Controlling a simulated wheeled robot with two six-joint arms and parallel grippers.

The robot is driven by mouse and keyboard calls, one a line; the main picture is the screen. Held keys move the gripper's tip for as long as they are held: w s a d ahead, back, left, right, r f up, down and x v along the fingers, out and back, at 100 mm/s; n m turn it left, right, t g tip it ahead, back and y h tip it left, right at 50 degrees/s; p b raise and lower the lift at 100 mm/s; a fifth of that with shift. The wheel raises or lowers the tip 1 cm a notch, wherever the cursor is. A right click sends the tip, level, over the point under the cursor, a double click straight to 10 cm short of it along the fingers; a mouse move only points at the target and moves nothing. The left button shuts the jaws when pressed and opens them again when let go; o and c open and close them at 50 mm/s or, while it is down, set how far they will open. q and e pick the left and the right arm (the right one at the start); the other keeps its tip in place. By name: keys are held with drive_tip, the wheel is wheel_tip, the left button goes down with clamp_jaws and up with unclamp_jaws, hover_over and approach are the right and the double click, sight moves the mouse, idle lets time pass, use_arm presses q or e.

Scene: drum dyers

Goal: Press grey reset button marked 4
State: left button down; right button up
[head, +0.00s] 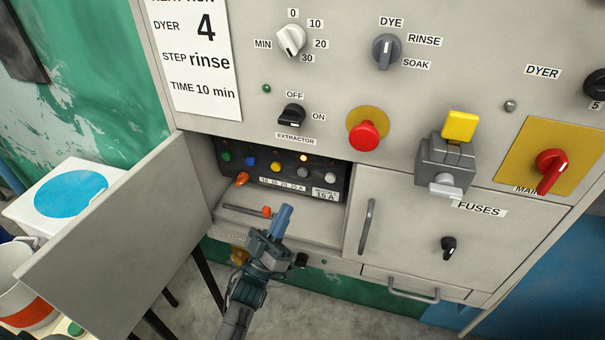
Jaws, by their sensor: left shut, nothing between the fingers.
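An open recess in the grey panel holds a dark button block (285,187) with a row of coloured buttons. The grey button (302,172) is right of the yellow one; a number 4 on it is too small to read. A small lamp (304,158) above it glows. My left gripper (285,210) is shut and empty, its blue-grey fingers pointing up toward the recess. In the picture its tips are below and slightly left of the grey button, apart from it. My right gripper is not in view.
The open door (120,240) stands out to the left of the recess. An orange-tipped rod (245,210) lies on the recess floor. A closed door with a handle (367,226) is to the right. A red mushroom button (366,135) and rotary knobs sit above.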

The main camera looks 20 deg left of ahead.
sight(303, 172)
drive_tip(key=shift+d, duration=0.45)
use_arm(q)
drive_tip(key=shift+w, duration=0.2)
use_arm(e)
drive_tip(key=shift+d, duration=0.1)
